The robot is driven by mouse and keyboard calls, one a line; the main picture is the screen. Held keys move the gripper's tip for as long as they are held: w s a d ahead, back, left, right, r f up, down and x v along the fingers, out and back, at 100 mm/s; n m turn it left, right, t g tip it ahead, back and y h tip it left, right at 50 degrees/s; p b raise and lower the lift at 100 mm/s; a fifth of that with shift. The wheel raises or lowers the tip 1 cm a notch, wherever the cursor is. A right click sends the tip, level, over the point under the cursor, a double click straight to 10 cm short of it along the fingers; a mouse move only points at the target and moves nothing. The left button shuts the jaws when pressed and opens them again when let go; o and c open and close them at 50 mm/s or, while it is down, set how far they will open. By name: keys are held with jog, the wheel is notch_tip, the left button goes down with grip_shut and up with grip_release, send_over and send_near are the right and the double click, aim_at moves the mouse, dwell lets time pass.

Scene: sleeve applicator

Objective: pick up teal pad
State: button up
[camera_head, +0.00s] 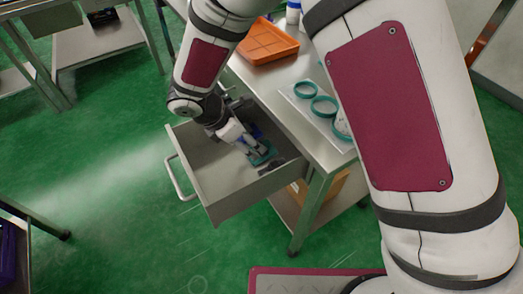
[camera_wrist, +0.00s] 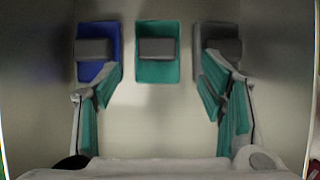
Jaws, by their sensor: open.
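The teal pad (camera_wrist: 157,70) lies in the open drawer (camera_head: 232,204), with a grey block across its middle. In the wrist view it is in the middle of a row, between a blue pad (camera_wrist: 98,70) on the left and a dark grey pad (camera_wrist: 232,47) on the right. The teal pad also shows in the head view (camera_head: 264,156), partly hidden by my gripper. My gripper (camera_wrist: 158,88) is open and empty, its teal-lined fingers wide apart. It points down into the drawer, with the teal pad ahead between the finger lines. The height gap is hard to tell.
The drawer walls stand close around my gripper. The cabinet top (camera_head: 290,75) beside it carries an orange tray (camera_head: 268,42) and several teal rings (camera_head: 324,106) on a pale plate. The front part of the drawer floor looks empty.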

jog(key=shift+w+b+x, duration=0.15)
jog(key=shift+b+x, duration=0.05)
jog(key=shift+x, duration=1.65)
jog(key=shift+w+b+x, duration=0.15)
jog(key=shift+b+x, duration=0.05)
jog(key=shift+x, duration=1.65)
jog(key=shift+d+r, duration=0.1)
jog(key=shift+r, duration=0.1)
jog(key=c, duration=0.9)
